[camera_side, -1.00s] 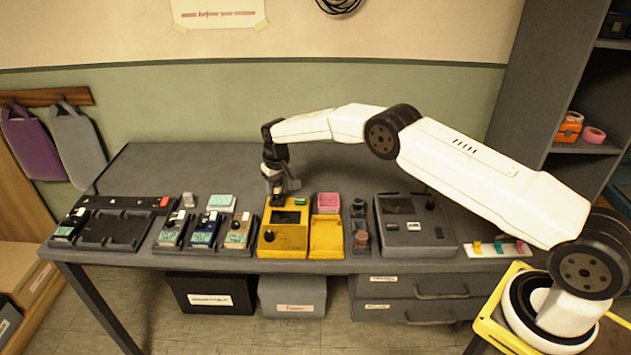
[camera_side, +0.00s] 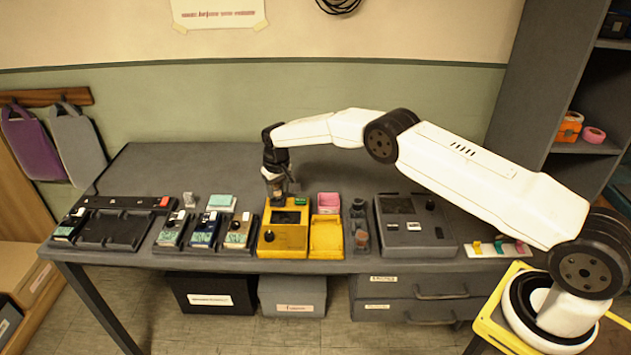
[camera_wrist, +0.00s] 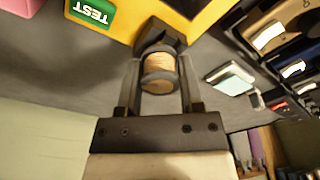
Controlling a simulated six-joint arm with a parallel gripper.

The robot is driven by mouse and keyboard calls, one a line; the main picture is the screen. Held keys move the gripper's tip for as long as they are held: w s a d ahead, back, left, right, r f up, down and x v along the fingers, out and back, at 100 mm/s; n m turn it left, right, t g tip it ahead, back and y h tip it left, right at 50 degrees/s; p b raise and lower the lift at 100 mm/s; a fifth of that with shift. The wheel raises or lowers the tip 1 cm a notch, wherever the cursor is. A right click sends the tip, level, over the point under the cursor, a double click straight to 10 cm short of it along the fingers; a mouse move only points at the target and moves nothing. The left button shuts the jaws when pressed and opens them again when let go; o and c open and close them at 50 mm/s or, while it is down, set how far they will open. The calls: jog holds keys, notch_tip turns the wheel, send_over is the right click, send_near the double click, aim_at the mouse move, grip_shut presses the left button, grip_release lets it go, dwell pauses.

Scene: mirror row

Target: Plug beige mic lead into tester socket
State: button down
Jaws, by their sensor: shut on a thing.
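The yellow tester (camera_side: 283,233) stands on the grey bench with a dark screen and a green TEST button (camera_wrist: 92,11). My gripper (camera_side: 276,193) is at its back edge. In the wrist view my gripper (camera_wrist: 158,82) is shut on the beige mic lead (camera_wrist: 158,68), a small beige coil with dark ends, between its two fingers. The lead's dark front end (camera_wrist: 160,36) points at the tester's back edge, close to the yellow body (camera_wrist: 200,22). The socket is hidden, and I cannot tell whether the plug touches or sits in it.
A yellow tray (camera_side: 326,236) and a pink box (camera_side: 328,203) are right of the tester. A dark console (camera_side: 415,228) stands farther right. Belt packs in dark holders (camera_side: 205,230) stand left. The bench (camera_side: 225,160) behind is mostly clear.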

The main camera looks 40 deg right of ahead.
jog(key=shift+f, duration=0.4)
jog(key=shift+c, duration=0.7)
grip_release()
jog(key=shift+r, duration=0.2)
jog(key=shift+s+r, duration=0.25)
jog(key=shift+r, duration=1.5)
jog(key=shift+s+r, duration=0.2)
jog(key=shift+r, duration=1.75)
jog(key=shift+r, duration=0.1)
